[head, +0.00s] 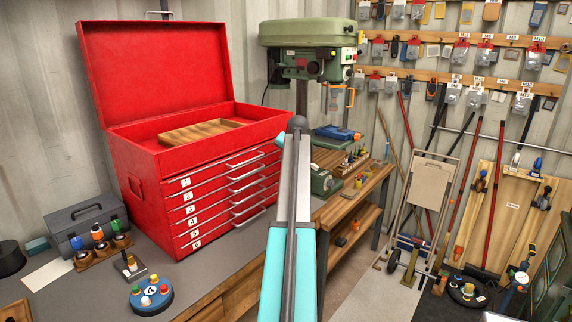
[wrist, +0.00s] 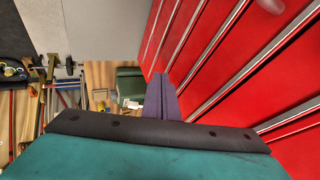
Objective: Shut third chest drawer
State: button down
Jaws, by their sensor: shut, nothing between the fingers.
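The red tool chest (head: 130,175) stands on the bench in the head view, its lid up, with drawers numbered 1 to 6. The third drawer (head: 213,201) looks about flush with its neighbours; a small gap cannot be ruled out. My arm covers the right end of the drawer fronts. My gripper (wrist: 163,92) shows in the wrist view, its fingers together and empty, beside the red drawer fronts (wrist: 215,70). I cannot tell whether it touches them, or which drawer is closest. The gripper tip is not clear in the head view.
A wooden tray (head: 200,131) lies in the chest's open top. A grey toolbox (head: 87,222) and a blue round holder (head: 152,295) stand on the bench at left. A green drill press (head: 310,50) stands behind on the right. A hand truck (head: 425,190) leans further right.

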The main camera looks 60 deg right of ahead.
jog(key=s+f+b+v, duration=0.1)
jog(key=s+b+v, duration=0.1)
jog(key=v, duration=0.9)
jog(key=shift+s, duration=0.3)
jog(key=shift+s, duration=0.1)
